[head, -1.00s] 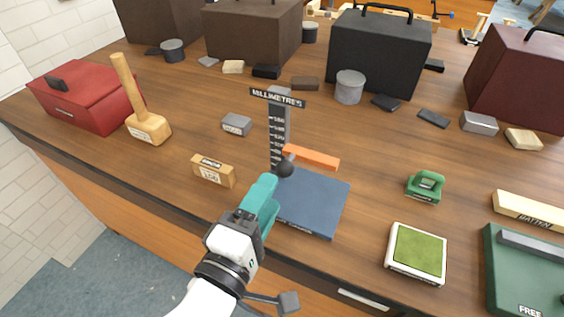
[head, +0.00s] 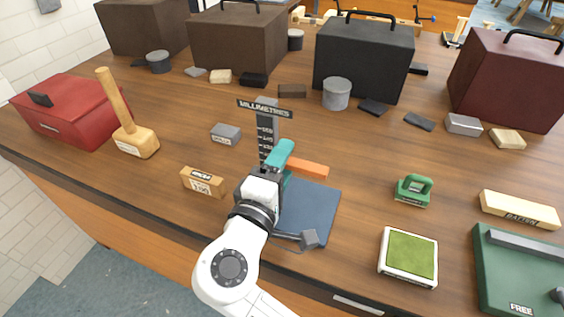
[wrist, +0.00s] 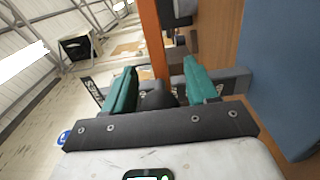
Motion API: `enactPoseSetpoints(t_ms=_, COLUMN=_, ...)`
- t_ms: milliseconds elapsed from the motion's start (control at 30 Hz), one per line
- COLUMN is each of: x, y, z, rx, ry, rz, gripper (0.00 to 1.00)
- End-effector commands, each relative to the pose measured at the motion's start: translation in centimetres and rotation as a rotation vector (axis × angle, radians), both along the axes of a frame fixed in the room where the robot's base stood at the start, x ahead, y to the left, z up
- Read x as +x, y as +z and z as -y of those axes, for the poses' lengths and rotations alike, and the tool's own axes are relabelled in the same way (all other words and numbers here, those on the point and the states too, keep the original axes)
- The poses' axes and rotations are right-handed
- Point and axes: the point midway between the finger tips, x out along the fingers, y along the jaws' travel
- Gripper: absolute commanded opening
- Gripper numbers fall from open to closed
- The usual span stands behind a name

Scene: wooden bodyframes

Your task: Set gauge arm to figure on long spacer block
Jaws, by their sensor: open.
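The height gauge has a blue base plate (head: 318,212), an upright dark column (head: 265,135) with a millimetre scale, and an orange gauge arm (head: 309,169) low on the column. In the wrist view the orange arm (wrist: 152,38) runs away from a dark round knob (wrist: 158,95). My gripper (head: 284,160) is at the gauge with its teal fingers open. In the wrist view the knob lies between the fingers; I cannot tell whether they touch it.
A green stamp-like piece (head: 413,190), a green pad (head: 408,257) and a batten (head: 519,209) are to the right. Cases stand behind. Bare bench lies between gauge and pad.

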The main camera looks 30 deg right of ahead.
Motion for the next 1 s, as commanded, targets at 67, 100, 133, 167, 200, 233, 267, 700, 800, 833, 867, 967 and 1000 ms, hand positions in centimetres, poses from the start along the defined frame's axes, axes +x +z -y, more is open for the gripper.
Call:
enactPoseSetpoints(t_ms=67, x=0.03, y=-0.01, z=0.03, rx=0.000, ry=0.000, rz=0.000, gripper=0.57)
enactPoseSetpoints(t_ms=100, x=0.03, y=-0.01, z=0.02, rx=0.000, ry=0.000, rz=0.000, gripper=0.57)
enactPoseSetpoints(t_ms=133, x=0.03, y=-0.02, z=0.02, rx=0.000, ry=0.000, rz=0.000, gripper=0.57)
enactPoseSetpoints(t_ms=167, x=0.02, y=-0.02, z=0.01, rx=0.000, ry=0.000, rz=0.000, gripper=0.57)
enactPoseSetpoints(t_ms=200, x=0.02, y=-0.02, z=0.01, rx=0.000, ry=0.000, rz=0.000, gripper=0.57)
enactPoseSetpoints(t_ms=233, x=0.01, y=-0.02, z=0.00, rx=0.000, ry=0.000, rz=0.000, gripper=0.55)
enactPoseSetpoints(t_ms=267, x=0.01, y=-0.02, z=0.00, rx=0.000, ry=0.000, rz=0.000, gripper=0.52)
enactPoseSetpoints(t_ms=700, x=0.00, y=-0.02, z=-0.01, rx=0.000, ry=0.000, rz=0.000, gripper=0.10)
enactPoseSetpoints(t_ms=800, x=0.00, y=-0.01, z=-0.02, rx=0.000, ry=0.000, rz=0.000, gripper=0.00)
enactPoseSetpoints(t_ms=833, x=0.00, y=-0.01, z=-0.02, rx=0.000, ry=0.000, rz=0.000, gripper=0.00)
enactPoseSetpoints(t_ms=867, x=0.00, y=-0.01, z=-0.02, rx=0.000, ry=0.000, rz=0.000, gripper=0.00)
enactPoseSetpoints(t_ms=967, x=0.00, y=-0.01, z=-0.02, rx=0.000, ry=0.000, rz=0.000, gripper=0.00)
enactPoseSetpoints(t_ms=1000, x=0.00, y=-0.01, z=-0.02, rx=0.000, ry=0.000, rz=0.000, gripper=0.00)
